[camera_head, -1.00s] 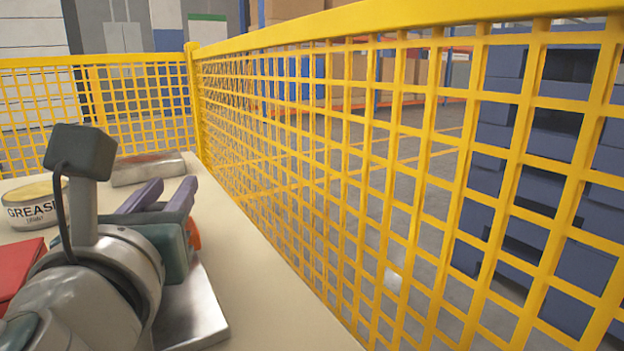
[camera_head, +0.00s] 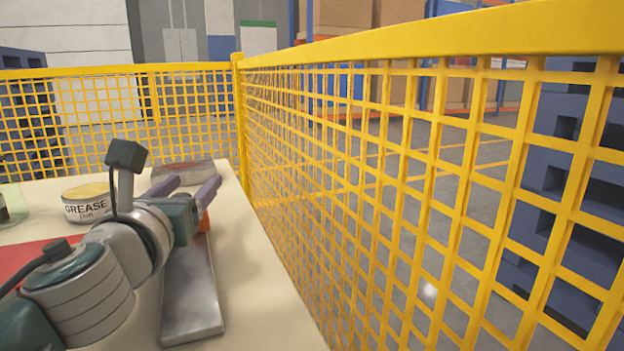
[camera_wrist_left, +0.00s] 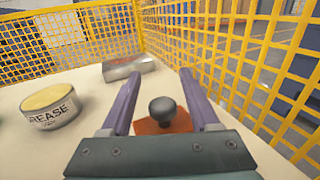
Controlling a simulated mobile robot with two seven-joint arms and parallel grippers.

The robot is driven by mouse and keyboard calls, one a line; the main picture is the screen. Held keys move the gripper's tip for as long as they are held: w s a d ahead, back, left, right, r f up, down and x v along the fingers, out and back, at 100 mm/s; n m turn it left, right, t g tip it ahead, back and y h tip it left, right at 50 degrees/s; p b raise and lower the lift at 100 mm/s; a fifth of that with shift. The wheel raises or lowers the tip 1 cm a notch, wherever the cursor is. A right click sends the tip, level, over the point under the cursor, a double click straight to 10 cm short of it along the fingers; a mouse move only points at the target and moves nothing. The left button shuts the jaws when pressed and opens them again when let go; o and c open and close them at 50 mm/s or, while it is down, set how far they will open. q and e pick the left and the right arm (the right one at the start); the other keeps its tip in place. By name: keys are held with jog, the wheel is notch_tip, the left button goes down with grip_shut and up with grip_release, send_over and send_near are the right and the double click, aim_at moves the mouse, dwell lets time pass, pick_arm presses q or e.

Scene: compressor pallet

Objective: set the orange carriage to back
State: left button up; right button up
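The orange carriage (camera_wrist_left: 150,127) carries a dark round knob (camera_wrist_left: 166,108) and shows in the left wrist view between my fingers. In the left wrist view the gripper (camera_wrist_left: 161,75) has one finger on each side of the knob, with visible gaps. My right gripper is not in view.
A grease tin (camera_head: 88,203) stands left of my arm, with a red flat thing (camera_head: 30,257) nearer. A yellow mesh fence (camera_head: 350,170) runs along the right and far sides of the table. The tabletop right of the rail is clear.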

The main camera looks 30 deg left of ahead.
pick_arm(q)
jog(key=v, duration=0.9)
jog(key=shift+s+d, duration=0.25)
jog(key=shift+s, duration=0.2)
jog(key=shift+p, duration=0.3)
